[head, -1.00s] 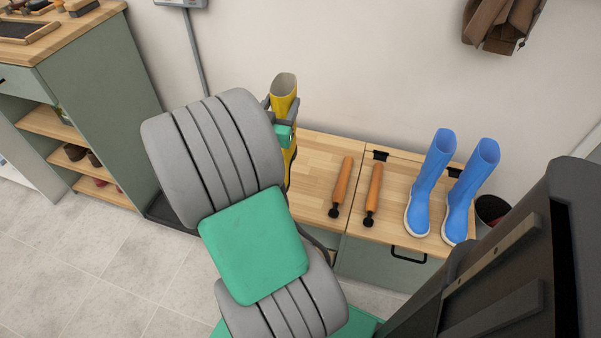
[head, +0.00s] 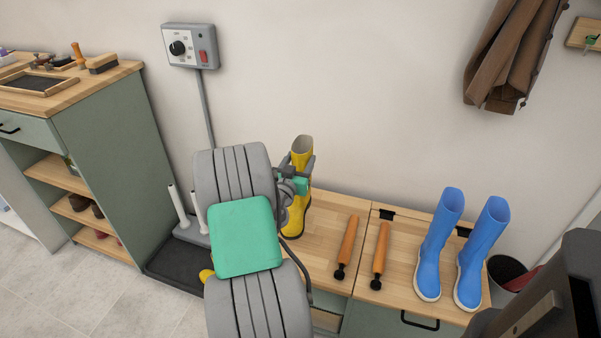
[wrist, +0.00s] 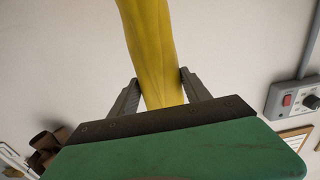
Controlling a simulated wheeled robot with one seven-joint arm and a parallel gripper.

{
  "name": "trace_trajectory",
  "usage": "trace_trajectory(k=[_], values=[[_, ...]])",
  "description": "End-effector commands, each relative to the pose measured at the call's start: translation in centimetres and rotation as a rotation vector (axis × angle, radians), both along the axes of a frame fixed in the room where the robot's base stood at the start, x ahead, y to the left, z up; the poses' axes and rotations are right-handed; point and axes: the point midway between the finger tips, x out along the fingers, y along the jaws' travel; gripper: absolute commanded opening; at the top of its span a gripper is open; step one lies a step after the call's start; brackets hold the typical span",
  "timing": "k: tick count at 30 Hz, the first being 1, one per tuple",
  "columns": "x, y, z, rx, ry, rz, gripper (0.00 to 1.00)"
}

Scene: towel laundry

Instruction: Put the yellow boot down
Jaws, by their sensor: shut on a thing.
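The yellow boot (head: 301,149) is upright over the left end of the wooden bench top (head: 325,208). Its sole is close to the wood, but I cannot tell whether it touches. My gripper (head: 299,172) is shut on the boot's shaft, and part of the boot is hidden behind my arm. In the wrist view the yellow shaft (wrist: 152,45) stands between the two grey fingers of my gripper (wrist: 160,82). A second small yellow piece (head: 206,275), perhaps another boot's toe, shows low beside my arm.
Two orange-handled tools (head: 348,240) (head: 380,248) lie mid-bench. Blue boots (head: 440,240) (head: 482,255) stand at its right. A dark tray (head: 170,262) with white posts (head: 177,205) is left of my arm. A control box (head: 190,46) and brown coat (head: 512,55) are on the wall.

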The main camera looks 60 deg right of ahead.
Motion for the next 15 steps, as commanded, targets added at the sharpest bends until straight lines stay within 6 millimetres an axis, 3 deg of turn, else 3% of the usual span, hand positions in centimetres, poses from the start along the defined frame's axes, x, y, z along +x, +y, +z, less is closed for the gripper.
trace_trajectory(k=[6,12,15], values=[[0.5,-1.4,-1.7,-0.002,0.0,0.0,0.0],[0.5,-1.4,-4.6,-0.002,0.0,0.0,0.0],[0.5,-1.4,-4.6,-0.004,-0.002,0.001,0.0]])
